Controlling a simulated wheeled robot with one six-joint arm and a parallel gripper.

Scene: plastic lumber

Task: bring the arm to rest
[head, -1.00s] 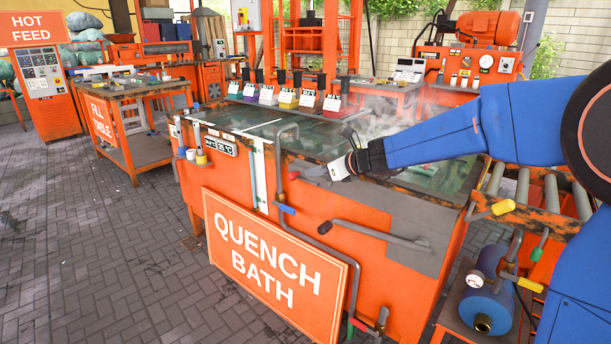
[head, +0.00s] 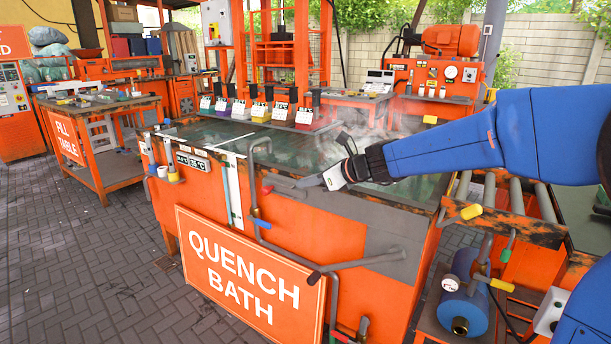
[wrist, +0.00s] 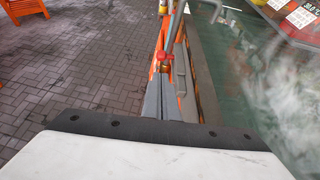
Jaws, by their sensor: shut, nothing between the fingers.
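My gripper (head: 284,187) is at the near edge of the quench bath (head: 330,228), its grey fingers pointing left. The fingers are together and hold nothing. My blue arm reaches in from the right, nearly level. In the wrist view the gripper (wrist: 168,106) shows from above, with its fingers side by side along the bath rim. A red valve handle (head: 266,188) on the bent grey pipe (head: 254,170) is just beyond the fingertips; it also shows in the wrist view (wrist: 168,57). I cannot tell whether the fingers touch it.
The QUENCH BATH sign (head: 240,270) hangs on the tank's front. Several labelled cards (head: 263,112) line the bath's far side, and steam rises from the liquid. A roller conveyor (head: 517,205) and a blue cylinder (head: 463,298) are at the right. The paved floor (head: 85,265) at left is clear.

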